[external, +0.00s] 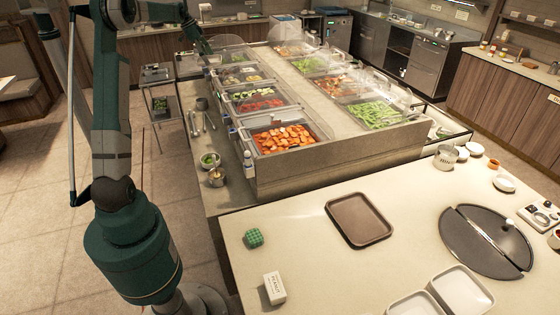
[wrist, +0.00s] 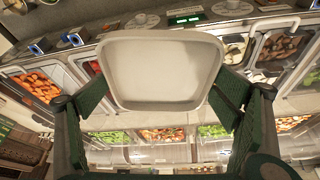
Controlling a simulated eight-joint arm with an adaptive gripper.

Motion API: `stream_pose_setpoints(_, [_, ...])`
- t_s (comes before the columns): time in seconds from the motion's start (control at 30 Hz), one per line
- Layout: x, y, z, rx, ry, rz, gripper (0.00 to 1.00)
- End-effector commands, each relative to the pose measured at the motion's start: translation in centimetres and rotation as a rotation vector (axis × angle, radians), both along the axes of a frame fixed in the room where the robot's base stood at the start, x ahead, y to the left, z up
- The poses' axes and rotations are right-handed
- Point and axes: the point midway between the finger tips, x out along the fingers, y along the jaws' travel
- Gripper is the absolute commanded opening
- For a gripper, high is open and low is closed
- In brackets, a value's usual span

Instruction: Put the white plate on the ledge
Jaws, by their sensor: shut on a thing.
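The white plate (wrist: 160,72), a shallow rectangular dish with rounded corners, fills the upper middle of the wrist view. My gripper (wrist: 160,92) is shut on it, with one dark green finger at each side. In the external view my gripper (external: 204,46) is small, at the far end of the food counter, and I cannot make out the plate there. A pale ledge (external: 300,82) runs between the two rows of food wells; I cannot tell whether it is the ledge meant. The plate hides part of the wells behind it.
Clear covers (external: 290,122) stand over the food wells. The near table holds a brown tray (external: 359,220), two white rectangular dishes (external: 460,291), a green block (external: 254,238) and a white box (external: 274,288). Saucers (wrist: 142,21) stand on a grey surface beyond the plate.

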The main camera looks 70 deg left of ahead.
Motion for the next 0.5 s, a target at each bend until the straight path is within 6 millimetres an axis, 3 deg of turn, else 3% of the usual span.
stream_pose_setpoints(0.3, [-9.1,8.3,1.2,0.0,0.0,0.117,0.72])
stream_pose_setpoints(0.5, [-14.2,12.0,1.6,0.0,0.0,0.175,0.72])
